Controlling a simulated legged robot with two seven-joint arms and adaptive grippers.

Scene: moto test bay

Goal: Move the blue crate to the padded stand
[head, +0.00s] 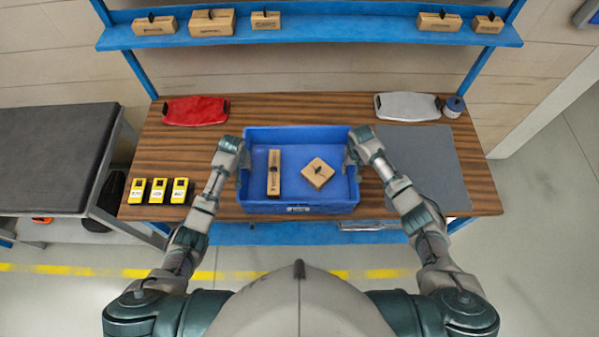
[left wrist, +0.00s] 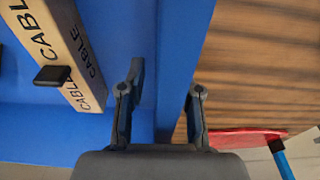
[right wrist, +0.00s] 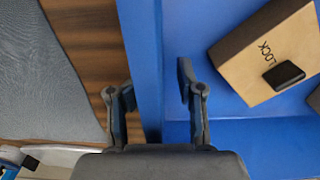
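The blue crate (head: 302,208) sits on the wooden workbench and holds a long cardboard box (head: 274,173) and a squarer one (head: 318,173). The padded stand (head: 55,150), with a dark cushioned top, is at the left. My left gripper (head: 232,160) is at the crate's left wall; the left wrist view shows its open fingers (left wrist: 160,100) on either side of that wall. My right gripper (head: 357,150) is at the right wall; the right wrist view shows its open fingers (right wrist: 157,95) astride it. Gaps show beside the walls, so neither grip looks closed.
A blue shelf (head: 340,31) with boxes is above. The stand's visible top is bare.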

